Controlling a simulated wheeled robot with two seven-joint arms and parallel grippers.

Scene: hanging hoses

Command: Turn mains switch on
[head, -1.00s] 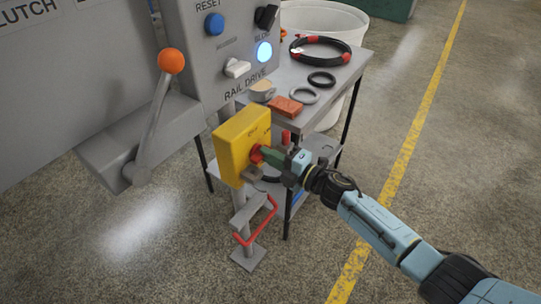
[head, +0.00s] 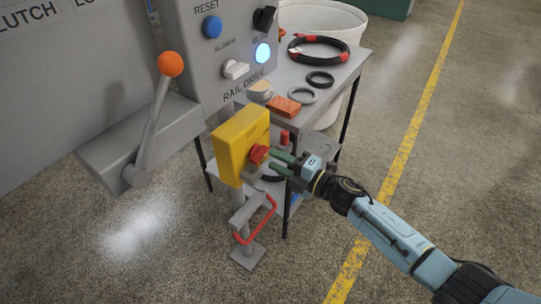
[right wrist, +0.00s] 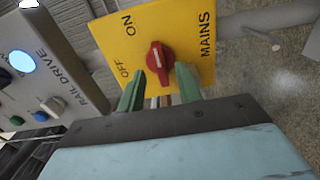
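The mains switch is a yellow box (head: 235,147) on a grey post below the control panel; it also fills the top of the right wrist view (right wrist: 192,22). Its red knob (head: 258,154) sits on the front face. In the right wrist view the knob (right wrist: 160,57) lies beside the words ON, OFF and MAINS; I cannot tell for sure which word it points at. My right gripper (head: 272,159) is open and empty, just in front of the knob. Its two green fingers (right wrist: 160,70) stand apart on either side of the knob's line, clear of it. My left gripper is out of view.
The grey panel (head: 190,70) with a blue button, a lit lamp and a white switch stands above. An orange-tipped lever (head: 155,115) is at left. A table (head: 335,80) with hoses, rings and an orange block stands behind. The floor at right is clear.

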